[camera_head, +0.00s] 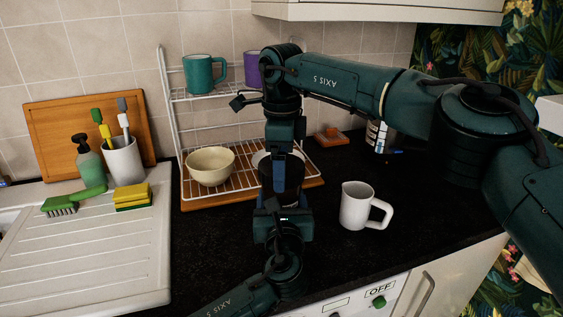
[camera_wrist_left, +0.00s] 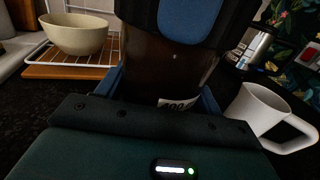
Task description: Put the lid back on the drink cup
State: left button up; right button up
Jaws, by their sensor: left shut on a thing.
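The drink cup (camera_head: 292,184) is a dark, brown-tinted see-through vessel at the middle of the counter, mostly covered by my arms in the head view. The left wrist view shows its brown wall (camera_wrist_left: 160,75) close up, with a white "400" label low on it. My left gripper (camera_head: 281,196) is shut on the cup, with blue fingers on either side. My right gripper (camera_head: 279,163) points down right over the cup's top; its blue pad (camera_wrist_left: 188,20) shows in the left wrist view. A dark band there may be the lid, but I cannot tell it from the gripper.
A white mug (camera_head: 357,206) stands just right of the cup. A wire rack holds a cream bowl (camera_head: 210,166), a teal mug (camera_head: 204,74) and a purple mug (camera_head: 252,68). The draining board (camera_head: 95,245) is at left. Dark counter right of the mug is clear.

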jog(key=c, duration=0.6)
jog(key=m, duration=0.6)
jog(key=shift+m, duration=0.3)
jog(key=shift+o, duration=0.2)
jog(key=m, duration=0.3)
jog(key=shift+m, duration=0.4)
pick_arm(q)
jog(key=shift+w+a, duration=0.1)
jog(key=shift+a, duration=0.15)
pick_arm(e)
jog(key=m, duration=0.2)
jog(key=shift+s+f+m, duration=0.1)
jog(key=shift+s+m, duration=0.05)
jog(key=shift+m, duration=0.25)
jog(key=shift+c, duration=0.2)
jog(key=shift+a, duration=0.1)
jog(key=o, duration=0.7)
pick_arm(q)
jog(key=shift+d+f, duration=0.1)
pick_arm(e)
jog(key=o, duration=0.3)
